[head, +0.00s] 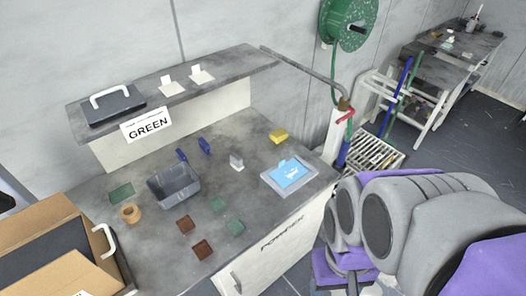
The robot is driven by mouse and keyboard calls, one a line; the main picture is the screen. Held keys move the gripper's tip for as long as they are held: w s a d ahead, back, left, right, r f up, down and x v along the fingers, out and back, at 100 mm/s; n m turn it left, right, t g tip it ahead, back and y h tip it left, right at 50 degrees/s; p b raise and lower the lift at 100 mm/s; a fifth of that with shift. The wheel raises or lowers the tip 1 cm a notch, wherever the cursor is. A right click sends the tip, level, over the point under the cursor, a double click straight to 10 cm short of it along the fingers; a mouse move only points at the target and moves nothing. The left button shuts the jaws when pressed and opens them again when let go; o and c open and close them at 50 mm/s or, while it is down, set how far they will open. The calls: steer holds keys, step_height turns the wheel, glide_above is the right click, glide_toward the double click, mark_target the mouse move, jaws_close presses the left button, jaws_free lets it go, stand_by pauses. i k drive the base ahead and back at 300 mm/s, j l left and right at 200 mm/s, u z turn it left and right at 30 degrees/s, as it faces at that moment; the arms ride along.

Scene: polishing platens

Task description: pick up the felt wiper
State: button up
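I cannot tell for certain which item is the felt wiper. A small grey upright block with a pale base (237,162) stands on the grey bench top, right of the grey bin, and may be it. Two small dark blue pieces (204,146) stand behind the bin. A yellow block (278,136) lies near the back right of the bench. My grey and purple arm fills the lower right, apart from these items. My gripper's fingers do not show.
The bench (270,215) holds a grey bin (174,186), a blue-topped tray (288,175), a tan ring (130,213) and several green and brown squares. A raised shelf (225,68) carries a black, white-handled plate (113,104). An open cardboard box (40,215) stands at left.

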mark_target(236, 160)
steer(key=i+l+u, duration=0.1)
steer(key=i+u, duration=0.15)
steer(key=u, duration=0.15)
steer(key=i+l+u, duration=0.15)
steer(key=u, duration=0.25)
steer(key=i+l+u, duration=0.2)
steer(key=u, duration=0.2)
